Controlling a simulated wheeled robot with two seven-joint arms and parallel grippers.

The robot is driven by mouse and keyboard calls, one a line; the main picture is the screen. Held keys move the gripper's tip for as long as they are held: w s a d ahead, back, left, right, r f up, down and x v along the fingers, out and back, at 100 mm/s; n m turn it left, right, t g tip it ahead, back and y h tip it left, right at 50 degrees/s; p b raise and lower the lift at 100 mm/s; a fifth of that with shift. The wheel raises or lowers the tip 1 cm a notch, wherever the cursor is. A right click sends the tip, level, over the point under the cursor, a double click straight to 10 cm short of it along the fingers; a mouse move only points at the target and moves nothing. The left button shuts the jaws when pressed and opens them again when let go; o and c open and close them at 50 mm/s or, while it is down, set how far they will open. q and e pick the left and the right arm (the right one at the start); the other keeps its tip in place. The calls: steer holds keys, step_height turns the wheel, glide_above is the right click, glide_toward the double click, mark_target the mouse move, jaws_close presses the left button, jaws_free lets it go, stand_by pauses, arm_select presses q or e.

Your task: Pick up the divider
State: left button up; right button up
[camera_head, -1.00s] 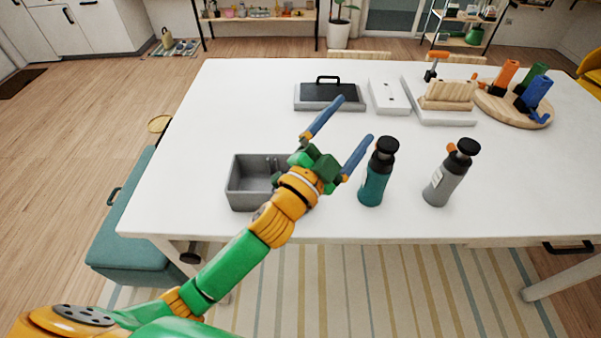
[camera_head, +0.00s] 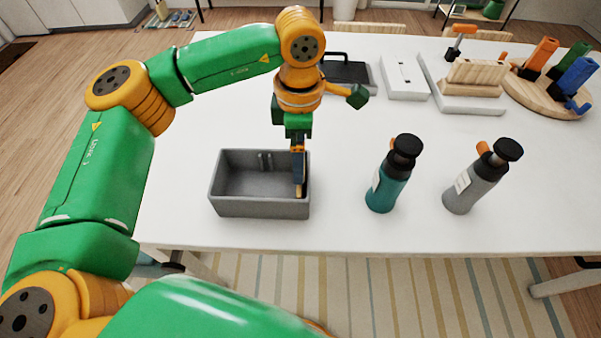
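A grey open box (camera_head: 262,208) stands near the table's front edge, with a pair of upright ribs on its inner back wall. I cannot make out a separate divider with certainty. My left gripper (camera_head: 298,188) points down at the right end of the box, its fingers at or inside the right wall. The fingers are seen edge-on and overlap, with a tan tip at the bottom. I cannot tell whether they hold anything. My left forearm and wrist cover part of the table behind the box. My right gripper is not in view.
A teal bottle (camera_head: 388,188) and a grey bottle (camera_head: 472,186) stand right of the box. Behind are a dark-topped tray (camera_head: 345,73), a white flat box (camera_head: 404,78), a wooden block (camera_head: 474,74) on a white board, and a round wooden board (camera_head: 540,97) with coloured holders.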

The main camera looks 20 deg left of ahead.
arm_select(q)
steer(key=f, duration=0.2)
steer(key=shift+w+a+f, duration=0.1)
steer(key=shift+w+f, duration=0.15)
steer(key=shift+f, duration=0.1)
steer(key=shift+s+r, duration=0.1)
steer(key=shift+s, duration=0.05)
steer(key=c, duration=0.6)
jaws_close()
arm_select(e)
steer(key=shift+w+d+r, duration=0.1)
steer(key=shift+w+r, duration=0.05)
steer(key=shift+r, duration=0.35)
